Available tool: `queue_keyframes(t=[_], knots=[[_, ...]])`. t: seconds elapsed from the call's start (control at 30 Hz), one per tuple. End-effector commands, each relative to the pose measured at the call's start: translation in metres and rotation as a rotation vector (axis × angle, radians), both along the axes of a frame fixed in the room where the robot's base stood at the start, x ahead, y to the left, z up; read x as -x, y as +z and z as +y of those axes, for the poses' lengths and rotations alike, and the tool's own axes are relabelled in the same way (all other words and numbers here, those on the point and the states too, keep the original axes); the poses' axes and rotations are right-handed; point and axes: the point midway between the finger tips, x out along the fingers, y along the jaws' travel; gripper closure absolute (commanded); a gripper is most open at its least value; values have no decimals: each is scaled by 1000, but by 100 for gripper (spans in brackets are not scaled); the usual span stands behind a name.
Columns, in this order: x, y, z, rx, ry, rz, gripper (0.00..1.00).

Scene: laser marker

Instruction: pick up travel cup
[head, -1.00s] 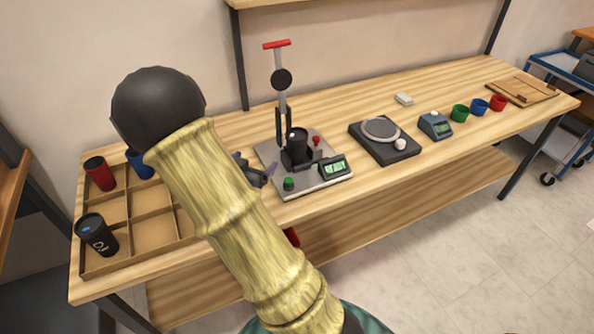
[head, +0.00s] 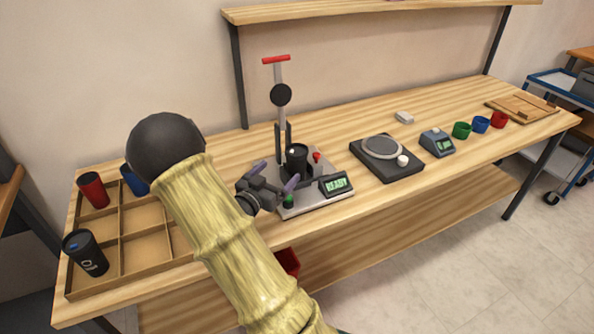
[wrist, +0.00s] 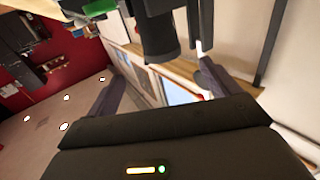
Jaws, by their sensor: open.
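A black travel cup (head: 297,160) stands upright in the marking machine (head: 318,197) in the middle of the bench. My gripper (head: 275,178) is open and empty, with its purple-grey fingers pointing at the cup from the front left. The fingers look short of the cup and not closed around it. In the wrist view, a dark cylinder, seemingly the cup (wrist: 158,35), shows beyond and between the spread fingers (wrist: 160,86).
A red cup (head: 94,190) and a blue cup (head: 135,180) stand in the tray, the blue one partly hidden by my arm. The machine's lever column (head: 279,110) rises behind the cup, and its READY display (head: 336,185) sits at its right.

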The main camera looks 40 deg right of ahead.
Motion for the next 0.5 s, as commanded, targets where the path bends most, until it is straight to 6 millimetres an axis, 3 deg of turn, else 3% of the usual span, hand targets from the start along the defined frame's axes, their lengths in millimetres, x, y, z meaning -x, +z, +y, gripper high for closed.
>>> queue_keyframes(t=[0.3,0.5], knots=[[-19,0,-54,0,-3,-1,12],[-26,0,-69,-1,1,0,12]])
